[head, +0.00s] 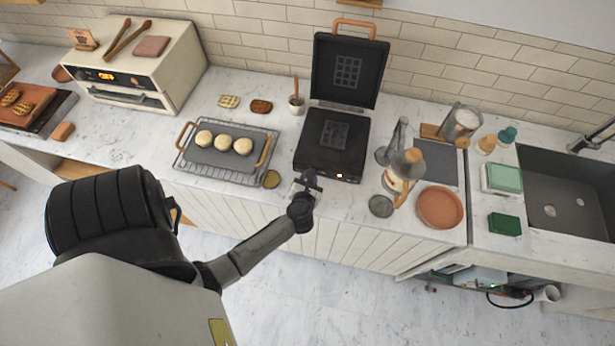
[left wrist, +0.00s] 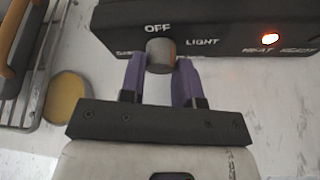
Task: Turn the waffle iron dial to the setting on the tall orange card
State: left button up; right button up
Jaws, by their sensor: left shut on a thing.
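The waffle iron (head: 331,143) stands open on the counter, its black lid raised, with a lit lamp on its front. My left gripper (head: 307,184) is at its front edge. In the left wrist view my left gripper (left wrist: 160,78) has its purple fingers on both sides of the grey round dial (left wrist: 160,54), shut on it. OFF is printed above the dial and LIGHT to its right; a word at its left is partly hidden. The dial's pointer cannot be made out. An orange card (head: 82,39) stands on the cream oven; its marks are too small to read.
A wire rack (head: 184,158) with pale rounds on a grey tray is left of the waffle iron. A yellowish disc (head: 271,179) lies near my left gripper. A kettle-like vessel (head: 404,167) and a terracotta plate (head: 439,207) stand at right.

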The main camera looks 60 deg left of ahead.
pick_arm(q)
jog(key=shift+w+m+g+y+p, duration=0.1)
jog(key=shift+m+g+y+p, duration=0.55)
jog(key=shift+m, duration=0.65)
jog(key=o, duration=0.9)
jog(key=shift+o, duration=0.2)
jog(key=shift+d, duration=0.1)
